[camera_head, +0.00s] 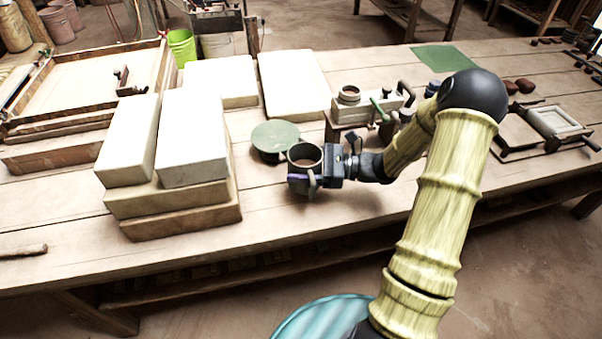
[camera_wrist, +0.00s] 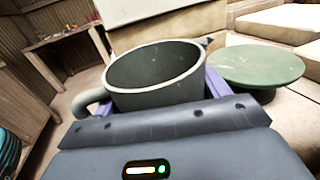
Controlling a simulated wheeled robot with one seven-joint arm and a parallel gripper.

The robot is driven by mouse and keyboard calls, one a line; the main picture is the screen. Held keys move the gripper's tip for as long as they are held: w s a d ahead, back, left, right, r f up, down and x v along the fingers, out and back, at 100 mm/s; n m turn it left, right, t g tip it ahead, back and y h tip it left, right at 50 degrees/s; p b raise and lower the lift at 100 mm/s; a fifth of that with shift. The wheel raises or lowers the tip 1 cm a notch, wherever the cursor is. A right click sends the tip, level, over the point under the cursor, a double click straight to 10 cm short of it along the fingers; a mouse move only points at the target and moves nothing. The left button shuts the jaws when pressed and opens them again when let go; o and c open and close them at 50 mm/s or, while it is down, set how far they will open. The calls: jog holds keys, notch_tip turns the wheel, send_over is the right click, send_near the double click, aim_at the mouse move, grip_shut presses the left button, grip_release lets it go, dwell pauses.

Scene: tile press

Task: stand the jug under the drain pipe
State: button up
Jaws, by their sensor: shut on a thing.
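The jug (camera_head: 305,156) is a grey-green open-topped cylinder with a curved handle. My gripper (camera_head: 306,176) is shut on it, with the jug upright over the front part of the table. In the wrist view the jug (camera_wrist: 155,77) sits between my purple fingers, its mouth up and its handle at the left. I cannot tell whether its base touches the table. A pale bench device (camera_head: 366,104) with a round cup on top and a green lever stands behind and right of the jug. I cannot make out the drain pipe clearly; my arm covers part of that area.
A round green disc (camera_head: 276,136) is close behind and left of the jug, also in the wrist view (camera_wrist: 256,66). Stacked pale blocks (camera_head: 193,138) stand left. A green mat (camera_head: 444,57) and a framed mould (camera_head: 555,122) lie right. The front strip of table is clear.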

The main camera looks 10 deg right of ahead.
jog(key=shift+f, duration=1.65)
jog(key=shift+f, duration=0.15)
jog(key=o, duration=1.4)
jog(key=shift+f, duration=0.1)
jog(key=shift+f+b, duration=0.2)
jog(key=shift+b, duration=0.35)
jog(key=p+v, duration=0.2)
jog(key=v, duration=1.5)
jog(key=shift+d, duration=0.2)
